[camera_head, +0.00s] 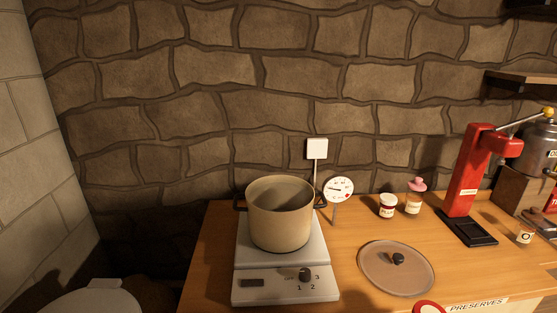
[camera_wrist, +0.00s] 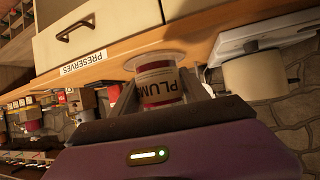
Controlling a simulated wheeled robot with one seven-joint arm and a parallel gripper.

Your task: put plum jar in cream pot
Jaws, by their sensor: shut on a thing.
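The plum jar (camera_wrist: 158,74), with a dark red band and a tan label reading PLUM, is between the fingers of my gripper (camera_wrist: 160,88) in the wrist view. My gripper is shut on it. The cream pot (camera_head: 281,222) stands upright and uncovered on a white scale (camera_head: 286,286) at the left of the worktop in the head view. Its inside looks empty, but the bottom is hidden. The pot also shows in the wrist view (camera_wrist: 252,78), to the right of the jar and apart from it.
A round brown lid (camera_head: 397,268) lies right of the scale. A dial on a stand (camera_head: 340,190), a small red-capped jar (camera_head: 387,207), a pink-topped bottle (camera_head: 414,197) and a red press (camera_head: 468,175) stand behind and right. A red curved thing (camera_head: 428,307) at the bottom edge is cut off.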

